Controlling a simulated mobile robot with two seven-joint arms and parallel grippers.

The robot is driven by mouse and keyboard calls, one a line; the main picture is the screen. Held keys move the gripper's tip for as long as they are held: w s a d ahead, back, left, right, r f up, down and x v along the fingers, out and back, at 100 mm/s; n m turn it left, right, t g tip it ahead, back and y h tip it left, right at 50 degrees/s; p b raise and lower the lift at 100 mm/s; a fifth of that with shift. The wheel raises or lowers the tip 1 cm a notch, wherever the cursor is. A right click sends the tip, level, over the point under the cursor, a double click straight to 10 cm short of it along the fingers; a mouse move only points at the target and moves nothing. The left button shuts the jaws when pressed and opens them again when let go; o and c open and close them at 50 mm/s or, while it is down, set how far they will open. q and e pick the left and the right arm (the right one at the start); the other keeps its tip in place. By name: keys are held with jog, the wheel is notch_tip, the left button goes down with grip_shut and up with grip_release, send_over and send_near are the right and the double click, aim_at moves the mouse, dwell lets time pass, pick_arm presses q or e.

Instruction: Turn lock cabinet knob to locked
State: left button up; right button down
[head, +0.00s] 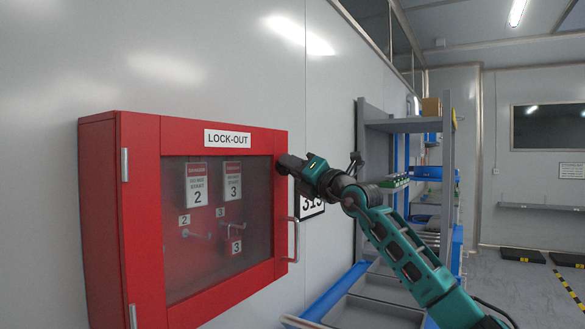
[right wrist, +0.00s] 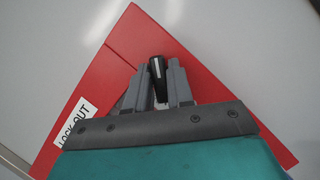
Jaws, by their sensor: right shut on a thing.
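The red lock-out cabinet (head: 142,200) hangs on the wall at the left in the head view, its door shut. Its red frame (right wrist: 133,50) also shows in the right wrist view. The black knob (right wrist: 157,74) with a white mark line sits between the fingers of my right gripper (right wrist: 158,88). My right gripper is shut on it. In the head view my right gripper (head: 285,165) is at the cabinet's upper right edge and hides the knob. My left gripper is not in view.
A silver door handle (head: 295,240) stands out below my right gripper. Tags and hooks show behind the cabinet's window (head: 185,265). A grey shelf rack (head: 362,180) with bins stands to the right. Open floor (head: 500,285) lies at the far right.

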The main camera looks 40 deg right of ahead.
jog(key=shift+r+m+g+h+p, duration=0.1)
jog(key=shift+m+g+h+p, duration=0.35)
jog(key=shift+m, duration=1.3)
jog(key=shift+f+m+g+h+p, duration=0.15)
jog(key=shift+m+g+h, duration=0.35)
jog(key=shift+m, duration=1.2)
jog(key=shift+r+m+g+h+p, duration=0.25)
jog(key=shift+m+g, duration=0.4)
jog(key=shift+m, duration=1.1)
jog(key=shift+f, duration=0.15)
jog(key=c, duration=1.1)
grip_release()
